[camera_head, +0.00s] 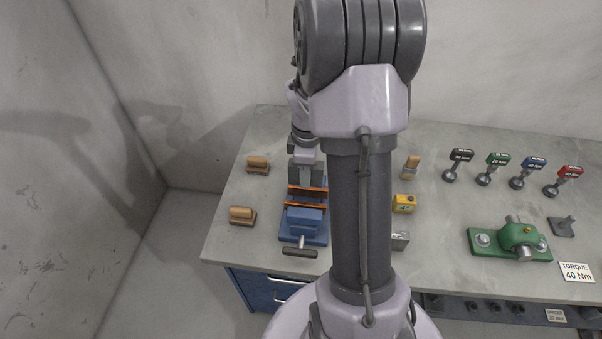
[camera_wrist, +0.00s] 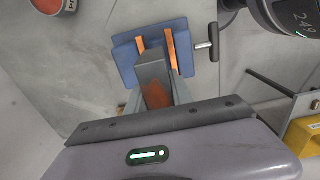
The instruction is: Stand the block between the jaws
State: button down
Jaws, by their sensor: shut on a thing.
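The blue vise (camera_head: 303,230) stands on the bench with two orange-faced jaws (camera_head: 303,206) and a handle toward the front edge. In the wrist view the vise (camera_wrist: 126,64) lies beyond my gripper, with orange strips (camera_wrist: 171,50) on both sides of the block's far end. My gripper (camera_wrist: 157,97) is shut on a grey block (camera_wrist: 151,70) with a rusty-orange patch on its near face. The block is at the vise; I cannot tell whether it is down between the jaws or just above them. In the head view my arm partly hides the gripper (camera_head: 306,166).
A green bearing mount (camera_head: 510,240) and several coloured gauges (camera_head: 497,160) are farther right.

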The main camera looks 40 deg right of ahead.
jog(key=shift+s+d, duration=0.15)
jog(key=shift+d, duration=0.05)
jog(key=shift+f+b, duration=1.85)
jog(key=shift+f, duration=0.6)
jog(key=shift+a+f+b, duration=0.1)
jog(key=shift+f+b, duration=0.5)
jog(key=shift+f, duration=0.25)
jog(key=c, duration=1)
grip_release()
jog(key=shift+c, duration=0.2)
notch_tip(320, 180, up, 18)
jog(key=p, duration=0.4)
jog(key=shift+f+p, duration=0.2)
jog(key=shift+p, duration=0.2)
